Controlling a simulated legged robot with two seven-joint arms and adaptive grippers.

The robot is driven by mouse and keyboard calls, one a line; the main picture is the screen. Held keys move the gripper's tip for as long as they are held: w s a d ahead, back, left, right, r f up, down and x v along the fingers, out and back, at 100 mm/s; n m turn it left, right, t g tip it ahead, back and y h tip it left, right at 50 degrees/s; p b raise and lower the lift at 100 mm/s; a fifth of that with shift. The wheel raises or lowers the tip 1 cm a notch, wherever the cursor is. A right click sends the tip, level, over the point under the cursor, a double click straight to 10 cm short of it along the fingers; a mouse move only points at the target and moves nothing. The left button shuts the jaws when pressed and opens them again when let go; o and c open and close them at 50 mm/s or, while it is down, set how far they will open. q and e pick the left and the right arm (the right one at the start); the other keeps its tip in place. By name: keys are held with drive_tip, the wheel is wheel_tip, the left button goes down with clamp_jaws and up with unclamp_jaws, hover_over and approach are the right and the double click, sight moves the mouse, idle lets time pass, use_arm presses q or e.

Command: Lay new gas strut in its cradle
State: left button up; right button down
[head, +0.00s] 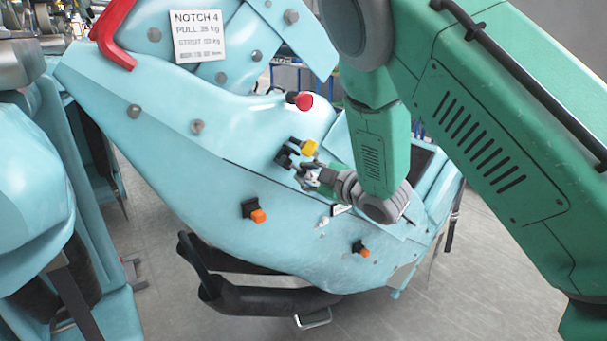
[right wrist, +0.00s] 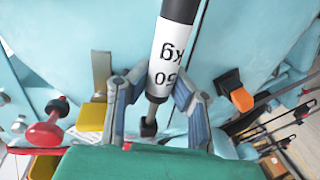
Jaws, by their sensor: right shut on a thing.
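My right gripper (head: 312,178) is beside the pale blue coaster car body (head: 200,180), near a yellow-tipped black fitting (head: 297,150). In the right wrist view my right gripper (right wrist: 160,95) is shut on a strut (right wrist: 172,50), which has a black end, a white label reading "kg" and a thinner rod below. The strut is hard to make out in the head view. Two orange-tipped black fittings (head: 254,210) (head: 360,248) sit lower on the body. I cannot tell which fittings form the cradle. My left gripper is not in view.
A red knob (head: 302,100) sticks out above the gripper and shows in the right wrist view (right wrist: 46,130). A "NOTCH 4" plate (head: 198,36) and a red bar (head: 113,35) are at upper left. Black bars (head: 255,298) hang below the body. Grey floor is open at right.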

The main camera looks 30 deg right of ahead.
drive_tip(key=shift+d, duration=0.3)
drive_tip(key=shift+w+d+f, duration=0.1)
drive_tip(key=shift+d, duration=0.25)
drive_tip(key=shift+d+f, duration=0.1)
drive_tip(key=shift+d, duration=0.2)
drive_tip(key=shift+a, duration=0.1)
idle(0.7)
